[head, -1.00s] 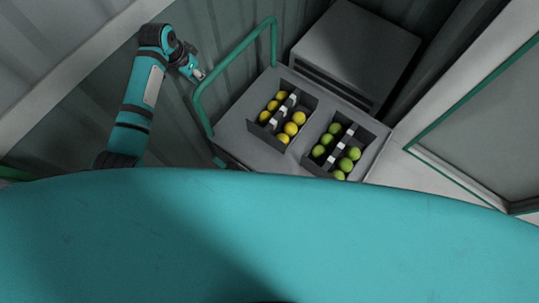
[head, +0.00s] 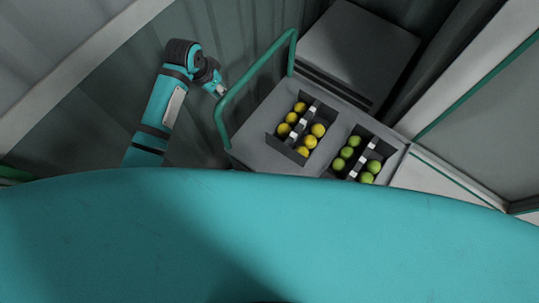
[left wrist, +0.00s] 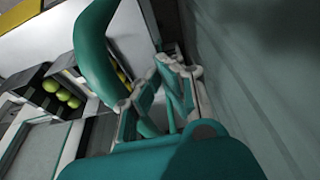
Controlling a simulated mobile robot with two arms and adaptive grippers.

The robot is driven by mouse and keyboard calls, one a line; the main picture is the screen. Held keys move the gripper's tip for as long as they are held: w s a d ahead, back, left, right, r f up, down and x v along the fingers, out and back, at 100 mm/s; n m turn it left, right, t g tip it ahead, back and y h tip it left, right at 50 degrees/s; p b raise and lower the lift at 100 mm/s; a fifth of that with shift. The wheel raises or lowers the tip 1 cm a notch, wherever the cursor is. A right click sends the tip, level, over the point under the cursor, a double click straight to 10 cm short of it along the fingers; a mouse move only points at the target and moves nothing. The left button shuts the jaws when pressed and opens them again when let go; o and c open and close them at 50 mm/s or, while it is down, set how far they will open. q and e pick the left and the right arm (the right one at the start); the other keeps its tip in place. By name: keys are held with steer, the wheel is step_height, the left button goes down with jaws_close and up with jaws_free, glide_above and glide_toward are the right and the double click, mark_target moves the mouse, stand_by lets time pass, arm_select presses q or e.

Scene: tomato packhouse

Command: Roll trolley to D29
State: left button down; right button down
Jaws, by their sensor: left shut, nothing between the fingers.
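The trolley has a grey top (head: 247,150) and a green hoop handle (head: 257,66) along its left side in the head view. It carries a dark box of yellow tomatoes (head: 318,130) and a dark box of green tomatoes (head: 346,152). My left gripper (head: 220,90) is shut and empty, close beside the handle's left part. In the left wrist view the fingers (left wrist: 156,88) are just right of the thick green handle (left wrist: 92,50); I cannot tell whether they touch it. My right gripper is not in view. No D29 marking is visible. My own teal body hides the trolley's near side.
A grey box-like unit (head: 358,50) stands right behind the trolley. A ribbed wall (head: 110,110) runs along the left and back. A pale frame with a green-edged panel (head: 490,120) is close on the right.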

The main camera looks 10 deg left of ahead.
arm_select(q)
steer(key=s+d, duration=0.4)
steer(key=d, duration=0.3)
stand_by(0.3)
steer(key=s+d, duration=0.8)
steer(key=d, duration=0.6)
steer(key=shift+s+a, duration=0.1)
